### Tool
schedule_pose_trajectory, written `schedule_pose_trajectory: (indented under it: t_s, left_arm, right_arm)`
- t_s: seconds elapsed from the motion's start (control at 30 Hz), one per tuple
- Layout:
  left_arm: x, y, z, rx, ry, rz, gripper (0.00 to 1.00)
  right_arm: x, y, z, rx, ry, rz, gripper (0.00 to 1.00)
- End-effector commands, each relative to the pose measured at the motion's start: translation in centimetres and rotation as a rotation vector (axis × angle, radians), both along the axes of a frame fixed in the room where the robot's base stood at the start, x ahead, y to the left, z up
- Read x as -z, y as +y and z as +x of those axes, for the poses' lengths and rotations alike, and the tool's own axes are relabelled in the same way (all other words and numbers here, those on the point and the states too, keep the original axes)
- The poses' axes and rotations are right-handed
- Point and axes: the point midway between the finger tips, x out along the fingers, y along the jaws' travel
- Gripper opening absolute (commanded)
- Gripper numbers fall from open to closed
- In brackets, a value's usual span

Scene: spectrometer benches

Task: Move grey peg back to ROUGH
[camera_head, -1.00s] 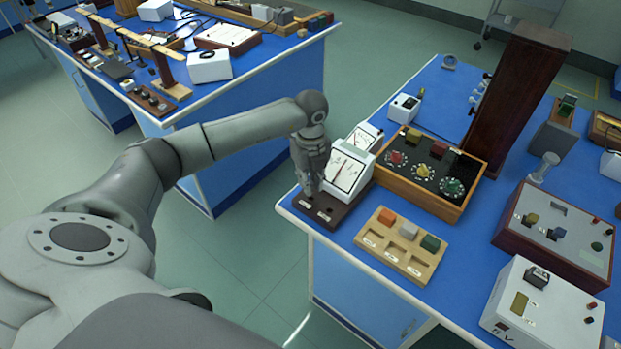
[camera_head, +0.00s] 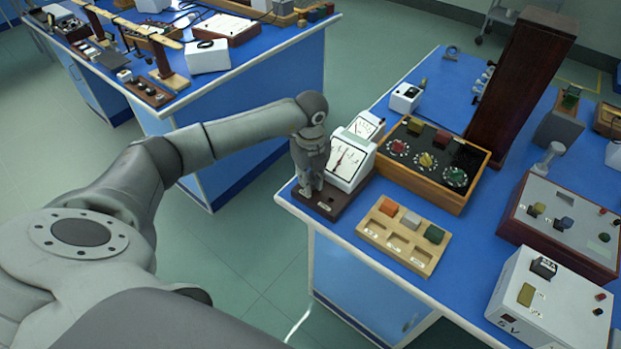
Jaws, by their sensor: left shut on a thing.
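My left gripper (camera_head: 311,192) points down at the front of the white dial meter (camera_head: 350,160), close over the left part of its dark wooden base (camera_head: 334,206). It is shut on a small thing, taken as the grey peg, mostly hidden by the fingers. I cannot tell whether the peg touches the base or sits in a socket. A small pale label shows on the base, right of the fingers; its lettering is too small to read. My right gripper is not in view.
Right of the base lies a wooden tray (camera_head: 370,229) with orange, grey and green blocks. Behind it stands a wooden-framed box with knobs (camera_head: 436,189). A tall dark wooden column (camera_head: 517,90) rises farther back. The bench's front left corner is close to my gripper.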

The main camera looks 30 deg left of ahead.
Motion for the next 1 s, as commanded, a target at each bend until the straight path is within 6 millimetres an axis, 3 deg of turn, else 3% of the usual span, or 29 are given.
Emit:
schedule_pose_trajectory:
  t_s: [0.03,0.2,0.57,0.73,1.0]
  left_arm:
    - [0.0,0.0,0.0,0.000,0.000,0.000,0.21]
    - [0.0,0.0,0.0,0.000,0.000,0.000,0.42]
    - [-0.4,0.0,0.0,0.000,-0.001,0.000,0.42]
    - [-2.8,0.0,0.1,0.000,-0.004,0.000,0.42]
    - [-8.6,0.0,0.1,0.000,-0.004,0.000,0.42]
  right_arm:
    - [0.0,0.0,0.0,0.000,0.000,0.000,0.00]
    - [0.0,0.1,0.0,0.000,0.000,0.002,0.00]
    - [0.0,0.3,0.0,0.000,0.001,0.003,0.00]
    - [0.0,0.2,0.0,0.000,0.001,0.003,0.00]
    - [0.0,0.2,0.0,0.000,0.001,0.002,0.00]
